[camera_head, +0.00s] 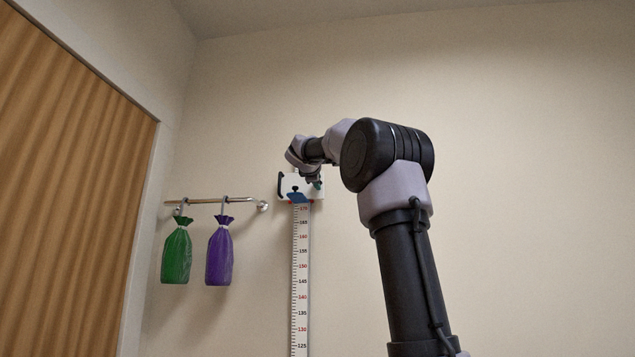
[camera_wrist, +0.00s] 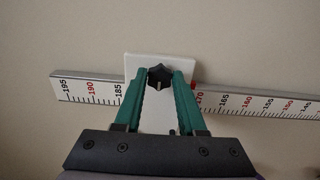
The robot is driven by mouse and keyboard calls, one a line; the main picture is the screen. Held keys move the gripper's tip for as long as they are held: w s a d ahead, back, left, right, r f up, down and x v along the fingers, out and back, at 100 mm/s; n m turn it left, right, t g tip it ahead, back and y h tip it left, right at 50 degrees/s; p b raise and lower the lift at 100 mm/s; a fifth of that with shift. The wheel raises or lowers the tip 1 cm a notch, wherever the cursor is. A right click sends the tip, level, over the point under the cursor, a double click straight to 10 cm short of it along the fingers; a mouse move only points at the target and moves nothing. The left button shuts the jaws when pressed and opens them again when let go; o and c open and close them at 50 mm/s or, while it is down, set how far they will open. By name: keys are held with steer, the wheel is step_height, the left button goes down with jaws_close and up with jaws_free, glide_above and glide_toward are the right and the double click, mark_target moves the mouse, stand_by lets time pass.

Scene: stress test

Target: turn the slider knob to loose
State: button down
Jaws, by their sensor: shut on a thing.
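The slider (camera_head: 289,184) is a white block near the top of the wall-mounted height scale (camera_head: 301,270), with a black handle at its left and a blue part below. In the wrist view the slider's white plate (camera_wrist: 147,62) crosses the scale (camera_wrist: 250,104) between about 185 and 170. The dark lobed slider knob (camera_wrist: 158,74) sits on this plate. My gripper (camera_wrist: 160,78) has its green fingertips on both sides of the knob, shut on it. In the head view my gripper (camera_head: 315,182) is small and partly hidden by my arm. No loose or tight marking is readable.
A wall rail (camera_head: 215,200) left of the scale holds a green bag (camera_head: 176,255) and a purple bag (camera_head: 219,256) on hooks. A wooden door (camera_head: 70,170) stands at the far left. The wall right of my arm is bare.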

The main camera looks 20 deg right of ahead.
steer(key=shift+c, duration=2.4)
jaws_free()
steer(key=v, duration=1.1)
steer(key=shift+w, duration=0.15)
